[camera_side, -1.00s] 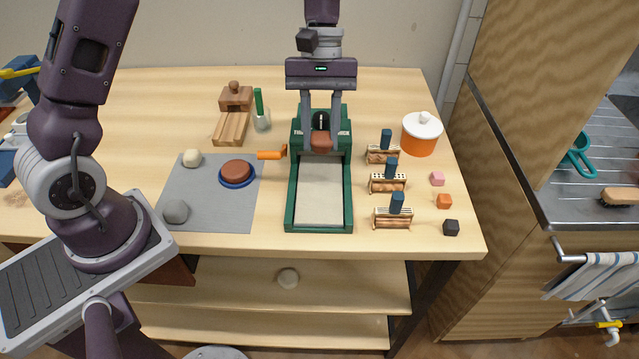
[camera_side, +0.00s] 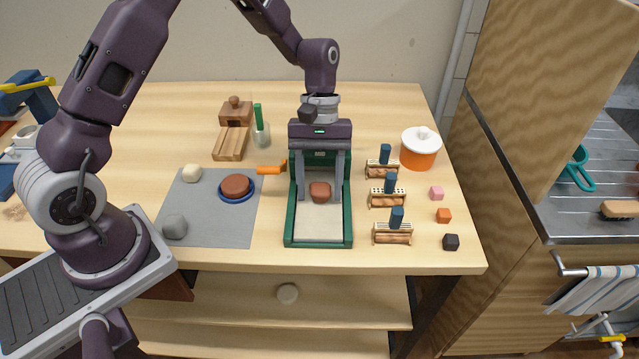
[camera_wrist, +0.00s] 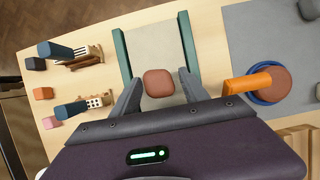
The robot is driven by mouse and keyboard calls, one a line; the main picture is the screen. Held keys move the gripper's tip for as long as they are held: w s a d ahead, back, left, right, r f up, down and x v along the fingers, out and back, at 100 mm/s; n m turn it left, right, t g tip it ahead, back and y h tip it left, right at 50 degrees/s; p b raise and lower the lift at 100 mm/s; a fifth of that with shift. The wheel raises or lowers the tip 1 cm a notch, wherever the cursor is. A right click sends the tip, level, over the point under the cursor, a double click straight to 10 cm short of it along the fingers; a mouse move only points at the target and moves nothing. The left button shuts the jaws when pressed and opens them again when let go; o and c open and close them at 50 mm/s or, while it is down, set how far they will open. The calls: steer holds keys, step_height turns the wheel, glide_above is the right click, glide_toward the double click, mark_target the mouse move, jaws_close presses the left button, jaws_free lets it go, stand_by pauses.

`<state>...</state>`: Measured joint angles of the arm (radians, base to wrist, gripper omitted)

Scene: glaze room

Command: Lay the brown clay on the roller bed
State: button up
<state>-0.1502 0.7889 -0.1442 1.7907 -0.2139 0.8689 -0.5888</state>
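The brown clay (camera_side: 320,190), a rounded reddish-brown lump, appears to rest on the pale bed of the green-framed roller bed (camera_side: 319,228), towards its back half. My gripper (camera_side: 321,197) points down over the bed with one finger on each side of the clay. In the wrist view the clay (camera_wrist: 159,83) sits between the fingertips (camera_wrist: 159,86), with a small gap on each side, so my gripper is open. The roller bed's orange handle (camera_side: 271,170) sticks out to the left. My gripper hides the back of the frame.
Left of the roller bed, a grey mat (camera_side: 214,232) holds a blue dish (camera_side: 239,197) with a reddish-brown disc, a cream ball and a grey ball. Small racks (camera_side: 392,233) with blue-handled tools, small cubes and an orange pot (camera_side: 420,156) stand to the right.

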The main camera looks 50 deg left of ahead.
steer(key=a+r+m+t+y, duration=0.1)
steer(key=a+r+m+t, duration=0.15)
steer(key=r, duration=1.45)
steer(key=s+r+m+t+y, duration=0.1)
steer(key=s+r+m+t, duration=0.1)
steer(key=s, duration=0.8)
steer(key=s+a+r+m+t+y, duration=0.1)
steer(key=s+r+m+t, duration=0.2)
steer(key=s, duration=0.8)
steer(key=shift+a+m+t, duration=0.25)
steer(key=shift+m+t, duration=0.4)
steer(key=shift+m, duration=0.1)
steer(key=shift+w, duration=0.15)
